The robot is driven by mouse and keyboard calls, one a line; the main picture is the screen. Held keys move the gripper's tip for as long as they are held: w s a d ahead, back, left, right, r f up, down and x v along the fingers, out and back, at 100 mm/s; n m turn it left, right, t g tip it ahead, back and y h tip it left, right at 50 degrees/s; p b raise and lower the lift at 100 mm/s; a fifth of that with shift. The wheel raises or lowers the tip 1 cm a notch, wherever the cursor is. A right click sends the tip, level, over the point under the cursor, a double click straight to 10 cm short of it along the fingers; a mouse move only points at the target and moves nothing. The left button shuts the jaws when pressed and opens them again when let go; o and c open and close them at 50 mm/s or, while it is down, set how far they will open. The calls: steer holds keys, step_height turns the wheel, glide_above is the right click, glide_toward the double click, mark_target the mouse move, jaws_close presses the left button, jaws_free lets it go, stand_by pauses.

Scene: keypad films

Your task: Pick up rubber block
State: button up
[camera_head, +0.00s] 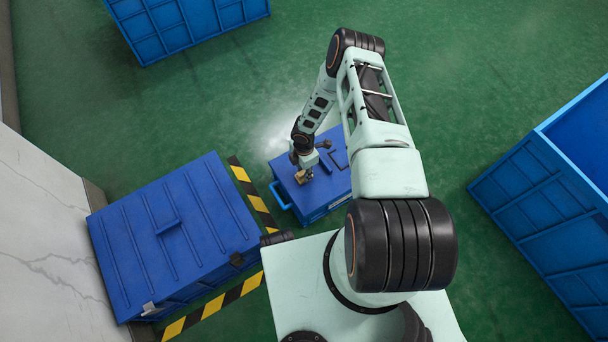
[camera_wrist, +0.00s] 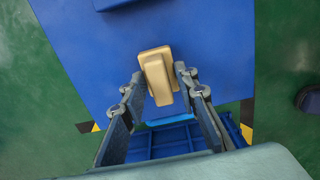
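The rubber block (camera_wrist: 157,73) is a tan, wedge-like block in the wrist view. It also shows small in the head view (camera_head: 301,177), on or just above the top of a small blue chest (camera_head: 324,191). My gripper (camera_wrist: 157,84) has its two dark fingers spread, one on each side of the block. A narrow gap seems to show between the block and each fingertip. The block's underside is hidden, and I cannot tell its exact height over the blue lid.
A larger blue chest (camera_head: 165,235) stands at the left beside yellow and black floor stripes (camera_head: 251,189). Blue bins stand at the upper left (camera_head: 184,22) and at the right (camera_head: 553,197). The green floor behind the small chest is clear.

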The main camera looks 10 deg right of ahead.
mark_target(303, 175)
jaws_close()
steer(key=shift+r, duration=0.1)
steer(key=shift+r, duration=0.6)
steer(key=r, duration=0.1)
steer(key=s+r+p, duration=0.1)
steer(key=r+p, duration=0.1)
steer(key=shift+s+a+r, duration=0.15)
steer(key=shift+a+r, duration=0.15)
steer(key=shift+r, duration=0.1)
steer(key=s+a+r+p, duration=0.3)
steer(key=s+r, duration=0.4)
steer(key=s, duration=0.5)
steer(key=shift+a+r, duration=0.4)
steer(key=shift+a, duration=0.15)
